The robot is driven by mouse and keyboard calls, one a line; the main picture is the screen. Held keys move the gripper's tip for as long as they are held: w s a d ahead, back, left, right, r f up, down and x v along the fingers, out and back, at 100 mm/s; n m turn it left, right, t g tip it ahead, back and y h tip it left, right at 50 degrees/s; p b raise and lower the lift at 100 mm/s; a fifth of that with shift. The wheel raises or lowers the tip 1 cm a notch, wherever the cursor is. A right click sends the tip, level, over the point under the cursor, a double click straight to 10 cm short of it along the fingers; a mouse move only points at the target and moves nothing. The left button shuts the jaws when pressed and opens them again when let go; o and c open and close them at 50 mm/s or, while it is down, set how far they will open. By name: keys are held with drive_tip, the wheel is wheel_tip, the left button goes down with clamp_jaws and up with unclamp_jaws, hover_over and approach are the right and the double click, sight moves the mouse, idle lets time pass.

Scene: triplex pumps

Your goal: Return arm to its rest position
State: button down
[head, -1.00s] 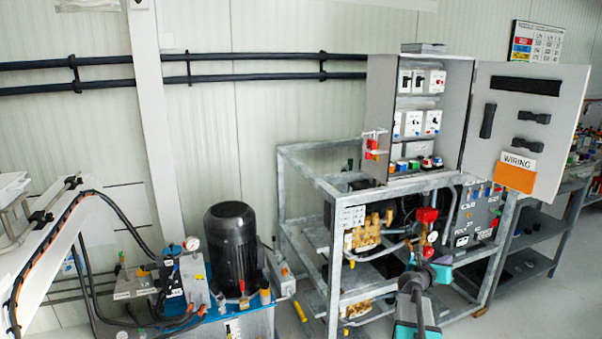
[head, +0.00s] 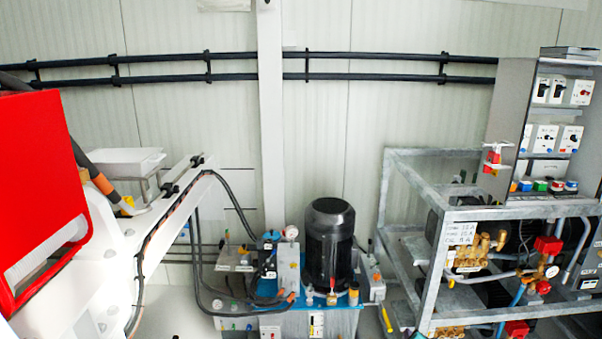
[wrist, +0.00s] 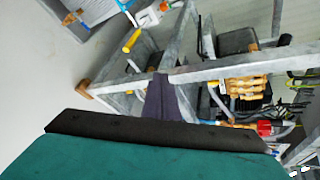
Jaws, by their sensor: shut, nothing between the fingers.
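My gripper (wrist: 163,84) shows in the wrist view as dark fingers together at the middle, in front of a black edge and a teal housing. The fingers are shut with nothing between them. Behind them is the grey metal pump frame (wrist: 240,70) with its brass pump block (wrist: 245,88); I cannot tell how far off it is. In the head view the gripper cannot be made out. The pump frame (head: 435,230) and the brass block (head: 475,252) stand at the right there.
A black motor (head: 330,245) stands on a blue-topped unit in the middle. A white sloping beam (head: 130,245) and a large red panel (head: 40,170) fill the left. An open electrical cabinet (head: 512,120) sits on the frame. The wrist view shows bare grey floor (wrist: 35,75) at left.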

drive_tip(key=s+a+f+n+g+y, duration=0.25)
drive_tip(key=s+a+f+n, duration=0.45)
drive_tip(key=a, duration=0.4)
drive_tip(key=s+a+f+n+g+y, duration=0.2)
drive_tip(key=s+a+f+n+y, duration=0.25)
drive_tip(key=a+f, duration=0.55)
drive_tip(key=s+a+f+n+g, duration=0.3)
drive_tip(key=s, duration=0.4)
drive_tip(key=s+a+f+n+g, duration=0.2)
drive_tip(key=s+a+f+n, duration=0.1)
drive_tip(key=s, duration=0.5)
drive_tip(key=s+d+n+g+h, duration=0.1)
drive_tip(key=s+d+n+g, duration=0.2)
drive_tip(key=s, duration=0.6)
drive_tip(key=s+d+r+n+g+h, duration=0.1)
drive_tip(key=s+d+n+g, duration=0.2)
drive_tip(key=s+n+g, duration=0.2)
drive_tip(key=s+n, duration=0.2)
drive_tip(key=s, duration=0.2)
drive_tip(key=shift+s+h, duration=0.3)
drive_tip(key=shift+s, duration=0.1)
